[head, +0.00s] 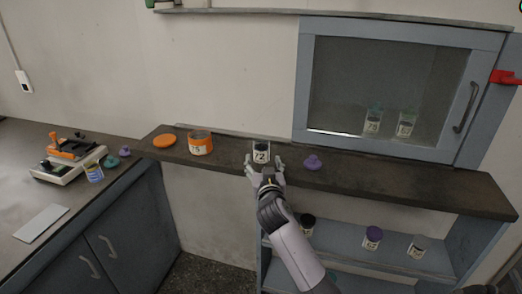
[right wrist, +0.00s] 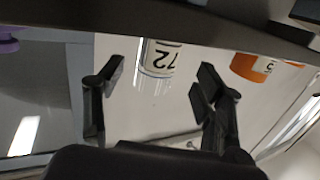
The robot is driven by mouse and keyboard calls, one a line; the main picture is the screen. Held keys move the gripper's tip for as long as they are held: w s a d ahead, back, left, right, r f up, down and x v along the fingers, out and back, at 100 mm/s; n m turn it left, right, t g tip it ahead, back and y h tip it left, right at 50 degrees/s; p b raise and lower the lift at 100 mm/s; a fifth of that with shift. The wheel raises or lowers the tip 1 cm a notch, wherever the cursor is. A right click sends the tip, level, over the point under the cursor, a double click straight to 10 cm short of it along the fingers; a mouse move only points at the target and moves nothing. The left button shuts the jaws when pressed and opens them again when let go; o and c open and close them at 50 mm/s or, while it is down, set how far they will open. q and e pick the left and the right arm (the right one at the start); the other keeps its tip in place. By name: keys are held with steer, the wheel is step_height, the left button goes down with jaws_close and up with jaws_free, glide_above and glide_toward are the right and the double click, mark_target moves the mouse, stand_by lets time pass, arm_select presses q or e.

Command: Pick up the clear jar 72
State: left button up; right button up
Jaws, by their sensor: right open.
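The clear jar 72 (head: 261,153) stands upright on the dark shelf, with a white label reading 72 and dark contents. My right gripper (head: 265,167) is open just in front of the jar, its fingers to either side of the jar's lower part in the head view. In the right wrist view the jar (right wrist: 159,57) appears upside down, beyond and between the open fingertips (right wrist: 160,80). I cannot tell whether the fingers reach around it; no contact shows. My left gripper is not in view.
On the shelf (head: 420,188), an orange jar 75 (head: 200,144) and orange lid (head: 164,141) stand left of the jar; a purple lid (head: 313,162) lies right. A glass cabinet (head: 390,90) holds two jars. Several jars stand on the lower shelf. A scale (head: 66,158) sits far left.

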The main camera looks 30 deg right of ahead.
mark_target(262, 155)
steer(key=shift+p+x, duration=0.4)
steer(key=shift+x, duration=3.25)
steer(key=shift+s, duration=0.1)
steer(key=shift+c, duration=0.3)
steer(key=shift+r, duration=0.1)
steer(key=c, duration=1.4)
